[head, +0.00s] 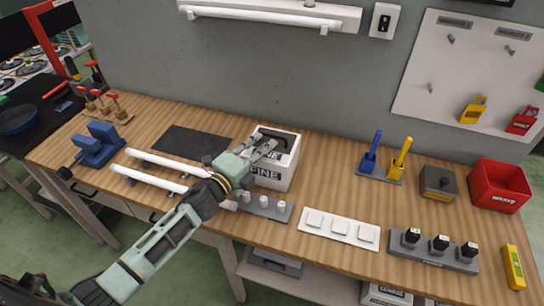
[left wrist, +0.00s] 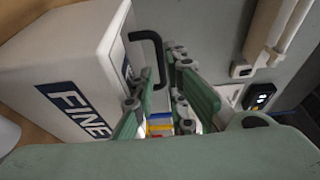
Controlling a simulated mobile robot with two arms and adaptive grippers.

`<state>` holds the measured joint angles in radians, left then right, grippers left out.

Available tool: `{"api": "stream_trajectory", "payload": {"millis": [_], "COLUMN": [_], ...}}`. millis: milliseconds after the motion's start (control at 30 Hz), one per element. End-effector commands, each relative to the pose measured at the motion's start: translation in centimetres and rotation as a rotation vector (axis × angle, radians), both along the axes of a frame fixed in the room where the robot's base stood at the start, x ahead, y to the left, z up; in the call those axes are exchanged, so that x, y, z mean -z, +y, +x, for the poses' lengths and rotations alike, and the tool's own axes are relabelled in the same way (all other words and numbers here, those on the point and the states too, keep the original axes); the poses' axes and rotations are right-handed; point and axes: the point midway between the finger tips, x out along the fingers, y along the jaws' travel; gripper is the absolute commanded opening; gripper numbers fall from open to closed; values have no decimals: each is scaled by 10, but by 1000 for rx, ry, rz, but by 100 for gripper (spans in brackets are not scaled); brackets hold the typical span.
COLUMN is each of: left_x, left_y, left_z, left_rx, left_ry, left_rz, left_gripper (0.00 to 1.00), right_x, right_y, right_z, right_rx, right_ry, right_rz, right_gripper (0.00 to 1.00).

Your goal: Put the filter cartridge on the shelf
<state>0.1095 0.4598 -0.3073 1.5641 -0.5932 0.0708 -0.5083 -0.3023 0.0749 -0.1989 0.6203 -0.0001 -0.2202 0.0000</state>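A white box labelled FINE (head: 284,172), which looks like the filter cartridge, stands on the wooden bench. It has a black handle, and in the left wrist view the white box (left wrist: 75,45) fills the left side with its black handle (left wrist: 157,45) beside my fingers. My left gripper (head: 264,148) is over the box's top, close to the handle. Its two green fingers (left wrist: 175,65) are apart, with nothing clearly held between them. Whether a finger touches the handle cannot be told. A lower shelf (head: 318,284) runs under the bench. My right gripper is not in view.
Two white tubes (head: 165,165) and a grey block with white pegs (head: 264,208) are near my left arm. A white plate (head: 340,227) and a grey stand with black knobs (head: 432,250) are to the right. A red bin (head: 498,186) stands at the far right. Containers occupy parts of the lower shelf.

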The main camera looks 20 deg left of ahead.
Motion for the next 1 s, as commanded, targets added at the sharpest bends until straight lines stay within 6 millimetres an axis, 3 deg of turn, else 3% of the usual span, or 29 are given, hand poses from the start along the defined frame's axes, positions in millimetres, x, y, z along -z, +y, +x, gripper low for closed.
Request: {"api": "stream_trajectory", "payload": {"millis": [133,300,533,700,1000], "left_x": [-4,-2,-1,-1,-1], "left_y": [-6,-11,-11,-11,-11], "left_z": [23,36,37,37,36], "left_rx": [-1,0,1,1,1], "left_ry": [-1,0,0,0,0], "left_rz": [-3,-2,0,0,1], "left_gripper": [13,13,13,0,0], "right_x": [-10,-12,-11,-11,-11], "right_y": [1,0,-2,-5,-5], "right_z": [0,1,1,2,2], "right_rx": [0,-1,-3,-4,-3], "right_ry": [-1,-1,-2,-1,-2], "right_rz": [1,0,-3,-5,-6], "right_gripper": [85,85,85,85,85]}}
